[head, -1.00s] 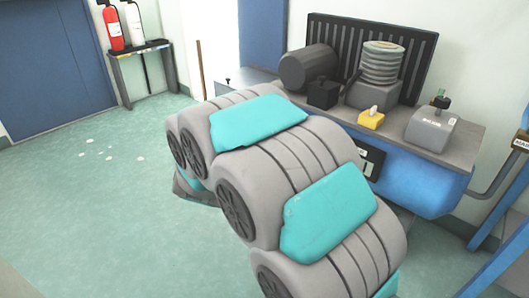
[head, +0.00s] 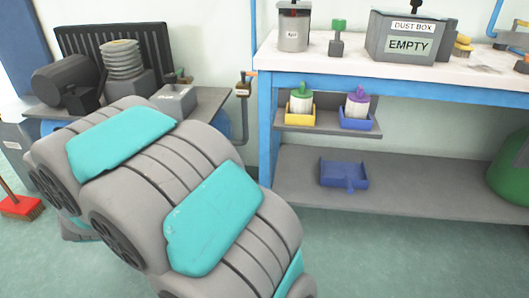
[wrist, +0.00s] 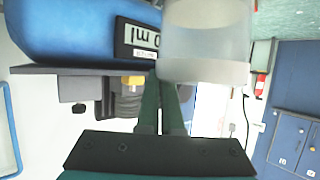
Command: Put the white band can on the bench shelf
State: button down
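In the wrist view, a pale, cloudy can (wrist: 205,35) with a whitish band (wrist: 205,73) fills the top middle, very close to the camera and cut off by the top edge. My gripper (wrist: 160,84) has two green fingers close together, their tips at the can's left banded edge. It looks shut on the can there, though the exact contact is partly hidden. The view is upside down. In the head view, the bench (head: 400,78) stands at right, with a small upper shelf (head: 325,125) and a wide, low grey shelf (head: 410,190) under it. My gripper is outside this view.
The small shelf holds a yellow bin (head: 301,116) and a blue bin (head: 356,120) with bottles. A blue dustpan-like tray (head: 344,175) and a green rounded object (head: 511,170) occupy the low shelf. A grey can (head: 293,30) and dust box (head: 408,38) stand on top.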

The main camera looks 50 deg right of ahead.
aim_at(425, 194)
jog(key=k+l+z, duration=0.1)
jog(key=k+l, duration=0.15)
jog(key=k+l+z, duration=0.2)
jog(key=k+l, duration=0.2)
jog(key=l, duration=0.2)
jog(key=k+l, duration=0.2)
jog(key=l, duration=0.15)
jog(key=k+l+z, duration=0.25)
jog(key=k+l, duration=0.15)
jog(key=l, duration=0.25)
jog(key=k+l+z, duration=0.1)
jog(key=l, duration=0.25)
jog(key=k+l+z, duration=0.1)
jog(key=l, duration=0.3)
jog(key=k, duration=0.1)
